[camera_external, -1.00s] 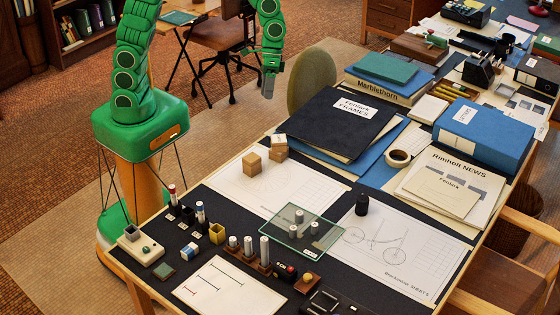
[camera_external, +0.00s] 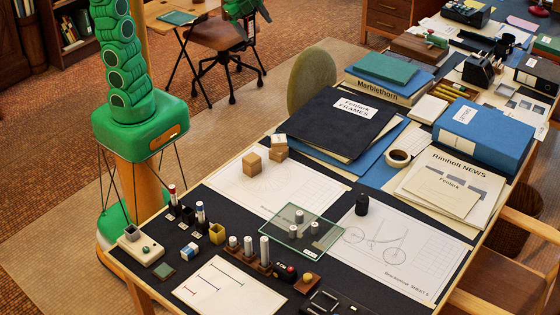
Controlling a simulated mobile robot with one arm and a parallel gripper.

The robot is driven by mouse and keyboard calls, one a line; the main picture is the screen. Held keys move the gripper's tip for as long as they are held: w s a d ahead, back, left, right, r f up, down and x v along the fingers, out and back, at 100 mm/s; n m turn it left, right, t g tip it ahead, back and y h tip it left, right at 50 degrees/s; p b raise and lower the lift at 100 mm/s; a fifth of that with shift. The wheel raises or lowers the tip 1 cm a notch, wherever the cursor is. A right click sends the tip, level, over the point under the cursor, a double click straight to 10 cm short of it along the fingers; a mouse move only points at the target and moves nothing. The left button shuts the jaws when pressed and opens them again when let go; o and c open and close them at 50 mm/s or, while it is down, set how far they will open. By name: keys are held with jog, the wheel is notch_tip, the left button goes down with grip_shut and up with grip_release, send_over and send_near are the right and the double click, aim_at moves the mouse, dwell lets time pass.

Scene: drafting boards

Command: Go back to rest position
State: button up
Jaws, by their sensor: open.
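My green arm rises from its base at the left, beside the drafting table (camera_external: 145,284), and its upper part leaves the top of the picture. A green end part of the arm, which looks like my gripper (camera_external: 246,14), shows at the top edge in front of the brown chair. It is small and partly cut off, and I see nothing held in it. It is clear of the table and of everything on it.
On the table are wooden blocks (camera_external: 252,162), a glass plate with metal cylinders (camera_external: 301,232), a black bottle (camera_external: 362,205), a tape roll (camera_external: 398,158), a black folder (camera_external: 330,122) and blue binders (camera_external: 484,132). A brown chair (camera_external: 215,35) stands behind. The floor between is clear.

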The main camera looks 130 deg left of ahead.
jog(key=s+d+f+n+g+h, duration=0.2)
jog(key=s+d+f, duration=0.5)
jog(key=s+d, duration=0.3)
jog(key=s+d+f+n+g+h, duration=0.2)
jog(key=s+d+f, duration=0.6)
jog(key=s, duration=0.6)
jog(key=shift+s+d+f+g, duration=0.2)
jog(key=shift+d+f+g, duration=0.1)
jog(key=shift+d+g, duration=0.5)
